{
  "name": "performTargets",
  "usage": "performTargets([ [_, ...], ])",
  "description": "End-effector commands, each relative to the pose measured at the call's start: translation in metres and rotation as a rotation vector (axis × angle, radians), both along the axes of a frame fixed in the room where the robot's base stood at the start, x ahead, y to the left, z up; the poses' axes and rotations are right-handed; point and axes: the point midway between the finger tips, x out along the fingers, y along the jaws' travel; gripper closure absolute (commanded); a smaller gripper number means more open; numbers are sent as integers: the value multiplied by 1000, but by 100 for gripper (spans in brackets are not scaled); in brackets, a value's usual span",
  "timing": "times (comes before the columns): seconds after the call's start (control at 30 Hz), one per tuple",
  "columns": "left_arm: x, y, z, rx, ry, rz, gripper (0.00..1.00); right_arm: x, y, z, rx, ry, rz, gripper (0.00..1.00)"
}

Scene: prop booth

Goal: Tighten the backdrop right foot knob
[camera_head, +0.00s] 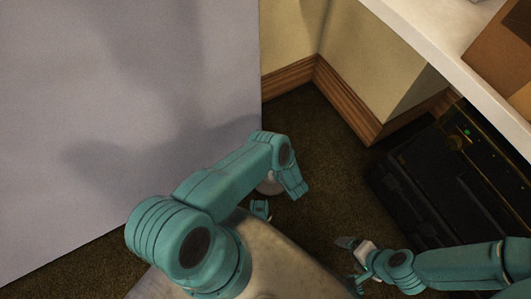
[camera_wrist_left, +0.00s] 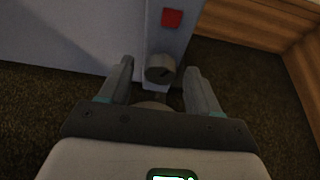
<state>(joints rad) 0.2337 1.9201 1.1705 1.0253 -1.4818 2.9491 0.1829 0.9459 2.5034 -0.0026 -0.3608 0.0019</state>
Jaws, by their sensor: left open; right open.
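The backdrop (camera_head: 130,90) is a large grey panel on the left of the head view. In the left wrist view, the knob (camera_wrist_left: 160,68) is a dark grey round piece low on the backdrop's right edge post (camera_wrist_left: 168,42), below a red square (camera_wrist_left: 172,18). My left gripper (camera_wrist_left: 160,75) is open, with one finger on each side of the knob; I cannot tell whether either touches it. In the head view my left arm hides most of the foot area. My right gripper (camera_head: 352,262) is open and empty over the carpet, well right of the backdrop.
A black case (camera_head: 445,180) stands on the carpet at right, below a white tabletop (camera_head: 425,40) with a brown box (camera_head: 500,60). A cream wall with a wooden baseboard (camera_head: 335,90) makes a corner behind. Dark carpet (camera_head: 320,190) is free between the backdrop and the case.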

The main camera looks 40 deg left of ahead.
Motion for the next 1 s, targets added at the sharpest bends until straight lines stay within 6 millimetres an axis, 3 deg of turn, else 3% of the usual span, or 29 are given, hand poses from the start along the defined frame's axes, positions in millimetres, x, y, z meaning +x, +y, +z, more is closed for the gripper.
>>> performTargets([
  [0.1,0,0,0,0,0,0,37,0,0,0,0,0,0,13],
  [0.27,0,0,0,0,0,0,89,0,0,0,0,0,0,13],
  [0.3,0,0,0,0,0,0,93,0,0,0,0,0,0,13],
  [0.47,1,1,-2,13,25,0,93,0,0,-3,0,-1,-1,13],
  [0.8,5,1,-6,158,372,2,93,7,-6,-33,-5,-11,-26,13],
  [1.0,5,2,-2,191,459,3,93,8,-8,-37,-6,-14,-31,13],
])
